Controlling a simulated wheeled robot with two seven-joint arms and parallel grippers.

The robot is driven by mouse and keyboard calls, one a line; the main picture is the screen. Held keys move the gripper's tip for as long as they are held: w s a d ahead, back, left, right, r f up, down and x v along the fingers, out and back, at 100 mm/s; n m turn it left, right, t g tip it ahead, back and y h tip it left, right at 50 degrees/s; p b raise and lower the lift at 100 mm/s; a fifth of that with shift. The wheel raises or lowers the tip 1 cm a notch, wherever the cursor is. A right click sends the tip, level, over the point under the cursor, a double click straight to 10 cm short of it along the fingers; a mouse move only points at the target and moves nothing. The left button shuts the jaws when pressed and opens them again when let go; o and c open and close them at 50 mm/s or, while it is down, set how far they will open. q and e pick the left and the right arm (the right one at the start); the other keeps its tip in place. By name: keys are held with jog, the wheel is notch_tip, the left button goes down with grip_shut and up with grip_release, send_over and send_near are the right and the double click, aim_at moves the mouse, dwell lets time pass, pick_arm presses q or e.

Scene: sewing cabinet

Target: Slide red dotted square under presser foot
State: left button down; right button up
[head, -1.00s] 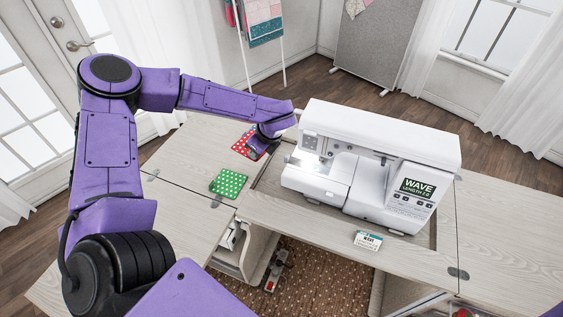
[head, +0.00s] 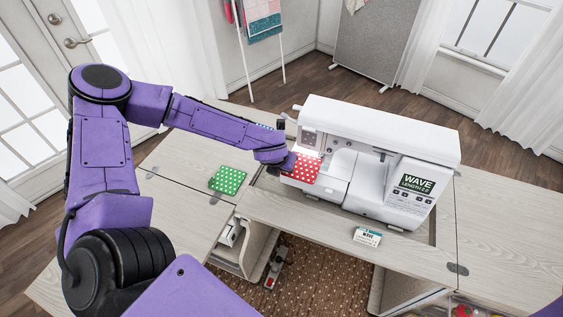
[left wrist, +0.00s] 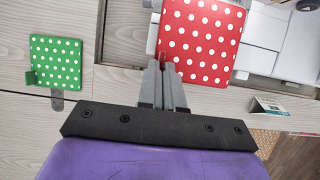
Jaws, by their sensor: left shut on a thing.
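The red dotted square (head: 304,168) is held at the left end of the white sewing machine (head: 395,150), just left of the needle area. My left gripper (head: 287,162) is shut on its left edge. In the left wrist view the red dotted square (left wrist: 201,40) extends out from the closed fingers (left wrist: 162,80), and part of the machine's white bed (left wrist: 270,30) shows beyond it. The presser foot is too small to make out, close to the square's right side in the head view. My right gripper is not in view.
A green dotted square (head: 228,180) lies on the cabinet top (head: 190,150) to the left. A small card (head: 367,237) stands at the cabinet's front edge. The machine sits in a recess in the top. A pedal (head: 275,268) is on the rug below.

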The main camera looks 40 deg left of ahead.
pick_arm(q)
jog(key=shift+w+a+f+b, duration=0.25)
jog(key=shift+w+f+b, duration=0.5)
jog(key=shift+f, duration=0.1)
jog(key=shift+f+b, duration=0.3)
jog(key=shift+w, duration=0.15)
jog(key=shift+w, duration=0.15)
dwell(0.6)
jog(key=shift+w+a, duration=0.25)
jog(key=shift+w, duration=0.6)
jog(key=shift+w+b, duration=0.2)
jog(key=shift+b, duration=0.1)
jog(key=shift+w+a, duration=0.15)
jog(key=shift+w, duration=0.45)
